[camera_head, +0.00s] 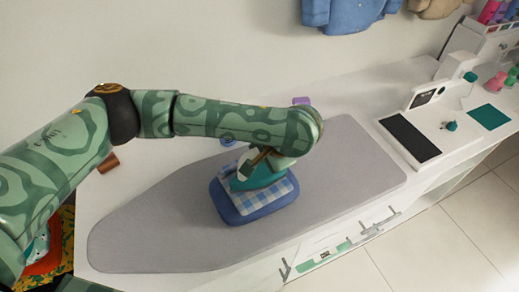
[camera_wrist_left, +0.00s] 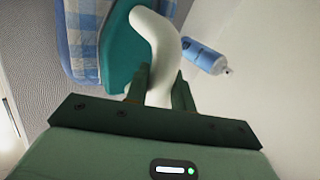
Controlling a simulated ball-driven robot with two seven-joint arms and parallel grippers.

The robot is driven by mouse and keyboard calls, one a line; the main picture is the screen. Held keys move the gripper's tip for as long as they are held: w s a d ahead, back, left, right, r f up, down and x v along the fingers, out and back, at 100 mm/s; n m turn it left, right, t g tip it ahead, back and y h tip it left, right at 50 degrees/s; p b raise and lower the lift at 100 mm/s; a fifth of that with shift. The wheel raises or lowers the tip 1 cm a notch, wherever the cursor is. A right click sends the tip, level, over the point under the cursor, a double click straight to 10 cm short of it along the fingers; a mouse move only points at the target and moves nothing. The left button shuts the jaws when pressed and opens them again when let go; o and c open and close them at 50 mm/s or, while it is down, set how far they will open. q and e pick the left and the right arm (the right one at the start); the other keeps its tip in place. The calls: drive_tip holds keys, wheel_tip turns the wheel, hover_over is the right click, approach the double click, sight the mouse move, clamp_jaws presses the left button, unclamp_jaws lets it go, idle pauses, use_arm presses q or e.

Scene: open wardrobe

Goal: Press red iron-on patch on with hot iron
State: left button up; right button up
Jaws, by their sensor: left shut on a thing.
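The teal iron (camera_head: 260,178) with a white handle sits over a blue-and-white gingham cloth on a blue padded piece (camera_head: 250,215), on the grey ironing board (camera_head: 150,235). My left gripper (camera_head: 257,160) reaches down onto the iron from above. In the left wrist view, its dark fingers (camera_wrist_left: 160,88) are shut on the white handle (camera_wrist_left: 156,45), and the teal body (camera_wrist_left: 119,45) lies beside the gingham cloth (camera_wrist_left: 82,40). I see no red patch; the iron and cloth cover the middle of the blue piece. My right gripper is out of view.
A blue bottle (camera_wrist_left: 203,57) lies near the iron in the wrist view. A purple item (camera_head: 301,101) and a brown item (camera_head: 108,163) stand by the board's far edge. A black panel (camera_head: 410,138) is at the right. The board's right half is clear.

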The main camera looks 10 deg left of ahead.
use_arm(q)
drive_tip(key=shift+f, duration=0.45)
idle(0.4)
drive_tip(key=shift+s+f, duration=0.1)
drive_tip(key=shift+f, duration=0.1)
idle(2.8)
idle(0.8)
wheel_tip(320, 180, up, 5)
drive_tip(key=p, duration=0.6)
drive_tip(key=shift+f, duration=0.2)
wheel_tip(320, 180, up, 4)
drive_tip(key=p, duration=0.6)
drive_tip(key=shift+f, duration=0.1)
drive_tip(key=shift+f, duration=0.1)
